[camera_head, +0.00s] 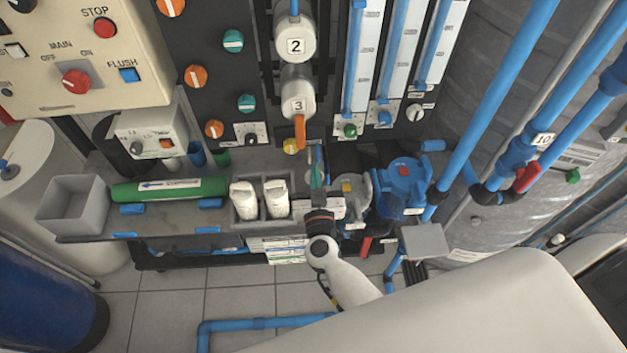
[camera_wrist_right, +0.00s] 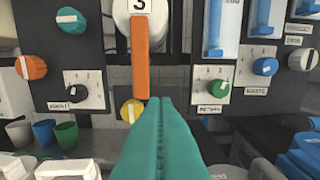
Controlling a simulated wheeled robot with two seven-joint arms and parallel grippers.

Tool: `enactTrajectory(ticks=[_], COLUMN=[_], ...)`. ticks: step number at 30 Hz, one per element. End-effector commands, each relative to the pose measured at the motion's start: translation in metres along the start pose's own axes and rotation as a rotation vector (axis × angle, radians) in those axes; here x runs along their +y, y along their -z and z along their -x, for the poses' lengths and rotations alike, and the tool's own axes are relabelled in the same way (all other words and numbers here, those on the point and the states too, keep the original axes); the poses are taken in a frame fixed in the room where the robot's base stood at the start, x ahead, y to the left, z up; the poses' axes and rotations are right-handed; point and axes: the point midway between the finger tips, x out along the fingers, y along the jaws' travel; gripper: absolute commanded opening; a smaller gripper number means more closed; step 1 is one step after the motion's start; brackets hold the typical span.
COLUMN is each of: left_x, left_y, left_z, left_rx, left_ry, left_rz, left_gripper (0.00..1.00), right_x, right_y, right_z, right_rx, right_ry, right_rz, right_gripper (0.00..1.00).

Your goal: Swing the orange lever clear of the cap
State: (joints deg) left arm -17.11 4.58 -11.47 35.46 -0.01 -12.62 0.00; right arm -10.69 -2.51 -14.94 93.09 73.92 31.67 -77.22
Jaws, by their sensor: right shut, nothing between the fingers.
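The orange lever (camera_head: 300,132) hangs straight down from the white cap marked 3 (camera_head: 298,100) on the black panel. In the right wrist view the lever (camera_wrist_right: 140,60) lies across the front of the white cap (camera_wrist_right: 121,22). My right gripper (camera_head: 316,160) has teal fingers, shut and empty, pointing up at the panel. In the right wrist view its fingertips (camera_wrist_right: 161,100) are level with the lever's lower end and slightly right of it. I cannot tell whether they touch. My left gripper is not in view.
Orange and teal knobs (camera_head: 233,41) line the panel left of the lever. A yellow knob (camera_wrist_right: 131,111) sits just below the lever. Flow tubes (camera_head: 396,45) stand to the right. A shelf with white bottles (camera_head: 243,196) and blue pump parts (camera_head: 404,180) lies below.

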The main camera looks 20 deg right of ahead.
Motion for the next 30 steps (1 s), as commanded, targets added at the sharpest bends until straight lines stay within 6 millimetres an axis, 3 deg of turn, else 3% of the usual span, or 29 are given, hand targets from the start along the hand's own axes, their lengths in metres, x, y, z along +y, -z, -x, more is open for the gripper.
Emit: enactTrajectory(ticks=[30], left_x=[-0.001], left_y=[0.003], left_z=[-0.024], left_rx=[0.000], left_ry=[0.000], left_rz=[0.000], left_gripper=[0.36], right_x=[0.000], right_y=[0.001], right_z=[-0.062], right_rx=[0.000], right_ry=[-0.002], right_rz=[0.000], right_gripper=[0.00])
